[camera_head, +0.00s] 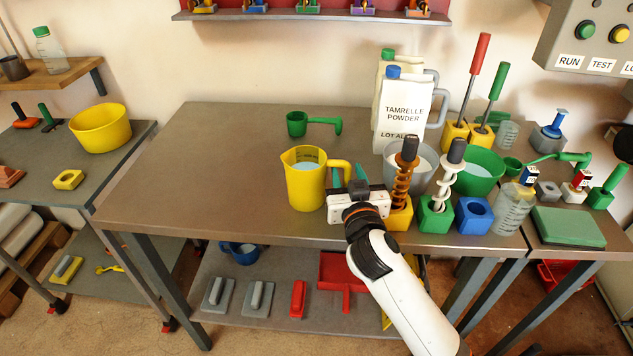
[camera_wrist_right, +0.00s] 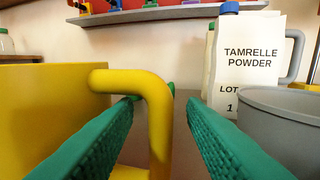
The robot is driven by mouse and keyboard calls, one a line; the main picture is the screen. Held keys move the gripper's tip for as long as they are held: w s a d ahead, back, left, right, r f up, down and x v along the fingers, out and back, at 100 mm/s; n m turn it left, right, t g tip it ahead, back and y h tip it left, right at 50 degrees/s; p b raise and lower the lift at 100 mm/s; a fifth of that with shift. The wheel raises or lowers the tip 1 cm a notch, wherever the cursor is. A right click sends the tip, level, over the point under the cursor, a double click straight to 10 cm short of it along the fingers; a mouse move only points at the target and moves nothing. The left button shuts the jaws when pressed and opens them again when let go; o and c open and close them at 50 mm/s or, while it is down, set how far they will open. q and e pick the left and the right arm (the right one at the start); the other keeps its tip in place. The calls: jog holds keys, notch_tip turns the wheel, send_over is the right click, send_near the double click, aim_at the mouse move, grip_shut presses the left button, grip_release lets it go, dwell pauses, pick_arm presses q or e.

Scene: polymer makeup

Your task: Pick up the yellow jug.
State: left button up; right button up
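The yellow jug (camera_head: 304,188) stands upright on the middle table near its front edge, with pale blue contents. Its handle points right, and in the right wrist view the handle (camera_wrist_right: 160,115) shows large and close. My right gripper (camera_head: 348,180) is open just right of the jug, at the handle. In the right wrist view its two green fingers (camera_wrist_right: 163,102) are apart, with the handle between them and the jug's body left of the left finger. A gap shows between the handle and the right finger. My left gripper is not in view.
Close to the right stand a yellow block with a brown spiral stirrer (camera_head: 402,185), a green block with a white one (camera_head: 435,212) and a grey bucket (camera_wrist_right: 285,110). White powder jugs (camera_head: 400,112) and a green scoop (camera_head: 298,124) are behind. The table's left side is clear.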

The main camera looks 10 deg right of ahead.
jog(key=shift+w, duration=0.45)
jog(key=shift+s, duration=0.1)
jog(key=shift+c, duration=0.2)
grip_shut()
jog(key=shift+r, duration=0.1)
notch_tip(320, 180, up, 18)
jog(key=p, duration=0.2)
jog(key=shift+p, duration=0.4)
